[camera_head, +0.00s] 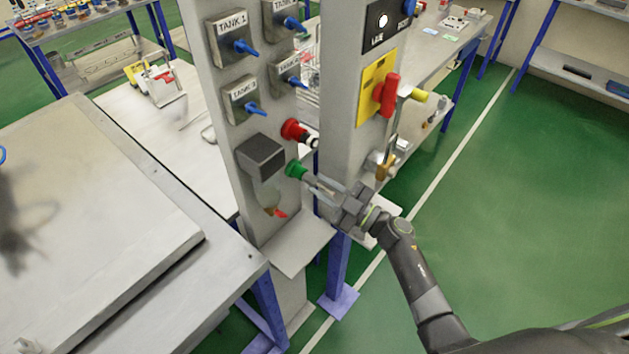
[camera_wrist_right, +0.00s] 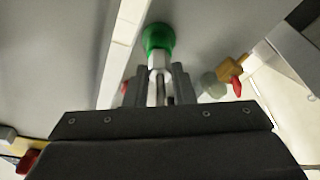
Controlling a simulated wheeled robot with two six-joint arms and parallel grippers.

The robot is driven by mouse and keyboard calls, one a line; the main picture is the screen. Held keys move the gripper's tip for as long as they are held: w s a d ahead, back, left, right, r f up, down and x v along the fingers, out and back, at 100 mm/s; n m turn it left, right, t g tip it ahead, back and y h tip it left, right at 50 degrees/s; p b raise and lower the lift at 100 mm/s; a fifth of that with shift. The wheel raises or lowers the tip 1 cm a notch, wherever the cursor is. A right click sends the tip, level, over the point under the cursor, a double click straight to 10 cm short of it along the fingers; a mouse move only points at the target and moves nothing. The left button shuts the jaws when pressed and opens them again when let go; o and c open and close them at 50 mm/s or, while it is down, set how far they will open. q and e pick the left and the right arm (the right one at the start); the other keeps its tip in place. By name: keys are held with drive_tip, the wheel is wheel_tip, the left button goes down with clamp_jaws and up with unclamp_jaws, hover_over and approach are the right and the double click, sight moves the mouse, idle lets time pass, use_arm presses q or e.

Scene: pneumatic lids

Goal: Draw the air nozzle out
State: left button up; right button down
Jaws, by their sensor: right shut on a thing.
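The green air socket (camera_head: 295,168) is on the side of the grey post with the tank switches. My right gripper (camera_head: 318,185) comes from the lower right and is shut on the air nozzle (camera_head: 307,177), a pale metal piece in line with the socket. In the right wrist view, the nozzle (camera_wrist_right: 159,62) sits between the two fingers (camera_wrist_right: 160,85), its far end against the green socket (camera_wrist_right: 157,37). I see no gap between them; how deep it sits is hidden. My left gripper is not in view.
A red socket (camera_head: 293,130) with a white and black fitting is just above. The grey tank panel (camera_head: 225,110) stands left; a second post with a yellow plate (camera_head: 375,85) and red handle (camera_head: 387,95) stands right. A worktable (camera_head: 100,230) fills the left. Green floor is open at right.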

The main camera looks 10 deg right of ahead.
drive_tip(key=shift+s+d, duration=0.15)
drive_tip(key=shift+s, duration=0.05)
drive_tip(key=shift+p+v, duration=0.4)
drive_tip(key=shift+v, duration=0.35)
drive_tip(key=shift+s+r, duration=0.15)
drive_tip(key=shift+s+d+p, duration=0.3)
drive_tip(key=shift+s+d, duration=0.1)
drive_tip(key=shift+s, duration=0.1)
drive_tip(key=shift+r, duration=0.1)
wheel_tip(320, 180, up, 6)
drive_tip(key=p, duration=0.7)
hover_over(334, 194)
drive_tip(key=r+v, duration=0.1)
drive_tip(key=v, duration=0.3)
drive_tip(key=shift+s+d+r+p, duration=0.4)
drive_tip(key=shift+s+r+p, duration=0.15)
drive_tip(key=shift+p, duration=0.1)
drive_tip(key=shift+w, duration=0.1)
